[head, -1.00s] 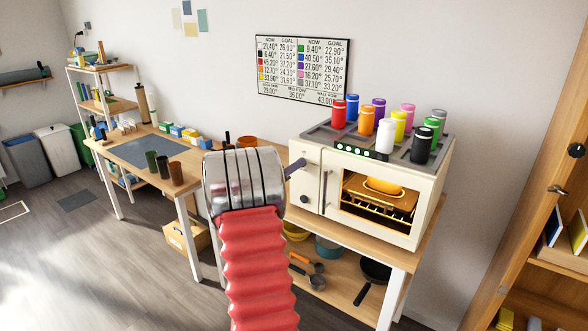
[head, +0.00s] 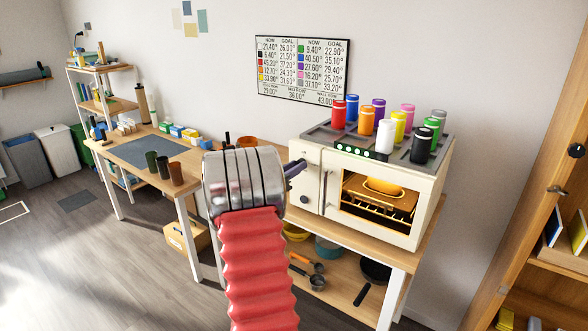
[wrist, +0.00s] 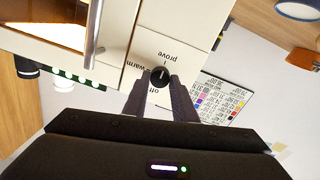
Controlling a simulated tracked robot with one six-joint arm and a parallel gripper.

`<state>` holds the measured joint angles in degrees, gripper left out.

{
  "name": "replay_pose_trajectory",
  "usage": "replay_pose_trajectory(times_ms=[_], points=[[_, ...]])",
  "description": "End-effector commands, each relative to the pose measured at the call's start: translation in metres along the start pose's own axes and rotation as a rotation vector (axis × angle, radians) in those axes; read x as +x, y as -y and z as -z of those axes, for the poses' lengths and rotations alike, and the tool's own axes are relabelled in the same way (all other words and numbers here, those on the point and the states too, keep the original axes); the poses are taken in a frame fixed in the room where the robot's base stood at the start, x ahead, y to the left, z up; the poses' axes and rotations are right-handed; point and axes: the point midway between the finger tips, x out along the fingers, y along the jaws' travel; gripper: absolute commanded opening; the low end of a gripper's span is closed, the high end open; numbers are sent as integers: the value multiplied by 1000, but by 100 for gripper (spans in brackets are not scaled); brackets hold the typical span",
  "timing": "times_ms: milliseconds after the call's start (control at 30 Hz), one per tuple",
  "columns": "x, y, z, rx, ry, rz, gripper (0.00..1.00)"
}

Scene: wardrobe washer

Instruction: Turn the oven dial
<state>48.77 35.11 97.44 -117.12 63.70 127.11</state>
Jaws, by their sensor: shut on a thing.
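The oven (head: 311,156) is a cream box on the wooden bench, with its dial panel left of a glowing glass door. My gripper (wrist: 158,86) is shut on the dial, with one dark finger on each side. In the head view my gripper (head: 298,167) reaches the panel's upper part and hides the dial. A second dark knob (head: 305,199) shows lower on the panel.
Several coloured canisters (head: 385,134) stand on the oven's top tray. The oven door's vertical handle (wrist: 94,30) is near my gripper in the wrist view. A pan (head: 375,271) lies on the shelf below. A wooden cabinet (head: 528,180) stands at the right.

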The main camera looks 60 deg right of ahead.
Motion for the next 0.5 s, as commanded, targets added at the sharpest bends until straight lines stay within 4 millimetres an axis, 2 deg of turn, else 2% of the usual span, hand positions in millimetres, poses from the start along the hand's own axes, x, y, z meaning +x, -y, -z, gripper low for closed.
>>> replay_pose_trajectory(times_ms=[33,233,267,500], points=[[0,0,-7,-4,11,2,2],[0,0,-7,-5,12,2,2],[0,0,-7,-5,12,2,26],[0,0,-4,-3,7,2,43]])
